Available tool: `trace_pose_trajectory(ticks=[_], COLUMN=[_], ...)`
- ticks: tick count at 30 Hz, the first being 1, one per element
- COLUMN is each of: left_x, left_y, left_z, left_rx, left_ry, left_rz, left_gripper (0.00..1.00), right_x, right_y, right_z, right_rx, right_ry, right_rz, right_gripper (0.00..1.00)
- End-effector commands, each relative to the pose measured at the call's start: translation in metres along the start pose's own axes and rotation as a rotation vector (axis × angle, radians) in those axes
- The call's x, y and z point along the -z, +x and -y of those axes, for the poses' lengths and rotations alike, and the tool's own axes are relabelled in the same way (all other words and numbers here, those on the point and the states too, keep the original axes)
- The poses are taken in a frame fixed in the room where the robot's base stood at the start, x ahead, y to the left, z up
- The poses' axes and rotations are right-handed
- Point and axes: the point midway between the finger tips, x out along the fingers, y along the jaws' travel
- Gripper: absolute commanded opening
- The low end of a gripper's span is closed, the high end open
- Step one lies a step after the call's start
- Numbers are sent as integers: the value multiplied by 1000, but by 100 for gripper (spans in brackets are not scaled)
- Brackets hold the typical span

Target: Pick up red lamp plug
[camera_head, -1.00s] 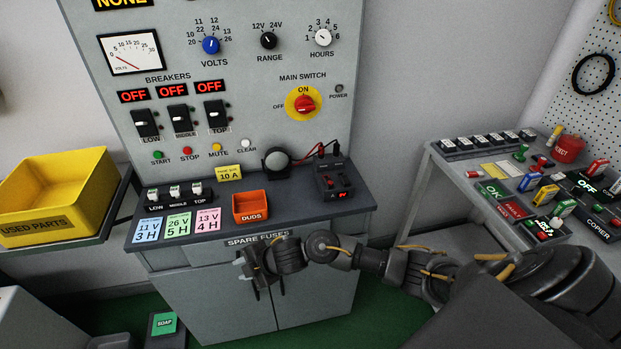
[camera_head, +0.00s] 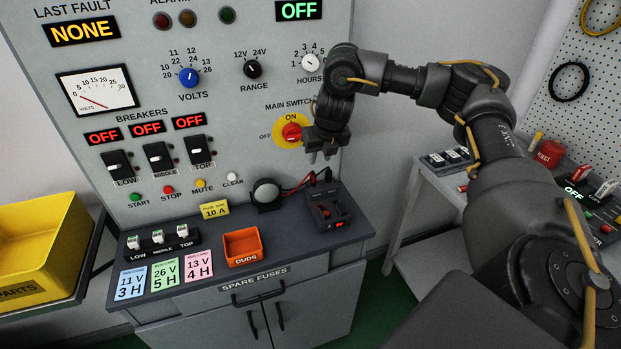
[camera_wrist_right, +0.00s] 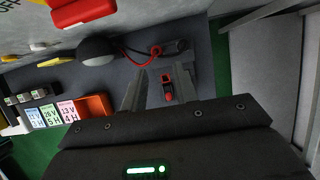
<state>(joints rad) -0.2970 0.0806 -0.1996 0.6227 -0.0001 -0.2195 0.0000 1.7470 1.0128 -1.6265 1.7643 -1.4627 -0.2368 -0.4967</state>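The red lamp plug (camera_head: 312,179) appears small at the back of the dark meter box (camera_head: 333,212), on the end of a red lead from the round lamp (camera_head: 265,192). A black plug (camera_head: 326,174) stands beside it. In the right wrist view the red plug (camera_wrist_right: 155,50) shows beyond the fingertips. My right gripper (camera_head: 322,154) points down above the plugs, in front of the panel near the main switch. My left gripper is not in view.
The red main switch (camera_head: 291,132) is close beside my right gripper. An orange duds bin (camera_head: 243,247), coloured cards (camera_head: 165,274) and a fuse holder (camera_head: 160,246) are on the bench to the left. A side table (camera_head: 442,180) stands to the right.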

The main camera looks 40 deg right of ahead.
Motion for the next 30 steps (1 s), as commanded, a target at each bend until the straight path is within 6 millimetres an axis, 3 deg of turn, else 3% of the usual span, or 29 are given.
trace_pose_trajectory(ticks=[4,12,22,30], left_x=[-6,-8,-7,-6], left_y=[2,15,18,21], left_z=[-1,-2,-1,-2], left_rx=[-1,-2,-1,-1], left_ry=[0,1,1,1], left_rz=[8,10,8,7], left_gripper=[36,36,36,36], right_x=[-1,0,0,5], right_y=[8,48,60,93], right_z=[-5,-6,-5,-4], right_rx=[-2,-4,-3,-2], right_ry=[-8,-6,-5,-3], right_rz=[-2,-2,1,-2], right_gripper=[29,29,29,29])
